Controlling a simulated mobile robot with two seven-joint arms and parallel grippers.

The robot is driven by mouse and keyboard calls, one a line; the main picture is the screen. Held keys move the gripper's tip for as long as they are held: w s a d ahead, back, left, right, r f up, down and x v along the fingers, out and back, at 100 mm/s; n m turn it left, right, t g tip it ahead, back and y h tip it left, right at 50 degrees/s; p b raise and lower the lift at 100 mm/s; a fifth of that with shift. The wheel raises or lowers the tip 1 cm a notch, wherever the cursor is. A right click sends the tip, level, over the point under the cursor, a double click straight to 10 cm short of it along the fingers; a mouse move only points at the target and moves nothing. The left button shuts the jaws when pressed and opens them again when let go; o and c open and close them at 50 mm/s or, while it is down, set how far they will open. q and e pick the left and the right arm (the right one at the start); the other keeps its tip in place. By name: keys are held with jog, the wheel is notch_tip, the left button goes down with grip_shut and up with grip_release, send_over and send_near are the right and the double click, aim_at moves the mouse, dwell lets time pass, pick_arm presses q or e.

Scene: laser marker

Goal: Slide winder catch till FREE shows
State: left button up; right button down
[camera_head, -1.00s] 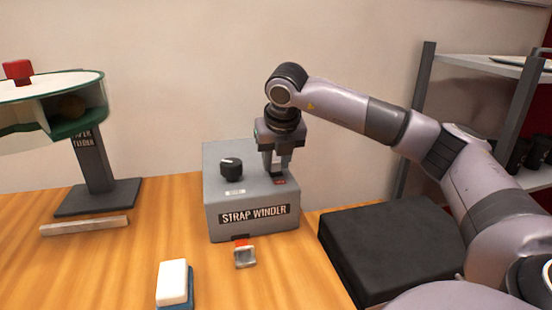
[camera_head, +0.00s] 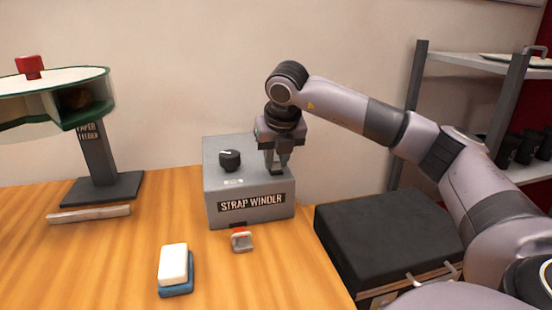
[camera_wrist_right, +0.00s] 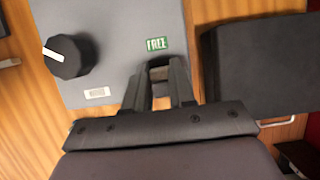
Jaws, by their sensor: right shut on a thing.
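The grey strap winder (camera_head: 219,190) stands on the wooden table, with a black knob (camera_head: 230,160) on its top. My right gripper (camera_head: 277,172) reaches down onto the right part of the winder's top. It is shut on the small dark catch (camera_wrist_right: 158,74), which is mostly hidden between the fingers. In the right wrist view a green FREE label (camera_wrist_right: 156,44) shows on the top just beyond the fingertips (camera_wrist_right: 160,85). The knob's white pointer also shows in the right wrist view (camera_wrist_right: 68,55). My left gripper is not in view.
A red strap end with a metal buckle (camera_head: 241,241) lies before the winder. A white and blue block (camera_head: 175,270) is on the table in front. The paper feeder (camera_head: 98,160) stands left, and a black-topped box (camera_head: 385,245) is right.

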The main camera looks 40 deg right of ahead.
jog(key=c, duration=0.9)
grip_release()
jog(key=shift+s, duration=0.1)
jog(key=shift+r, duration=0.1)
jog(key=v, duration=0.7)
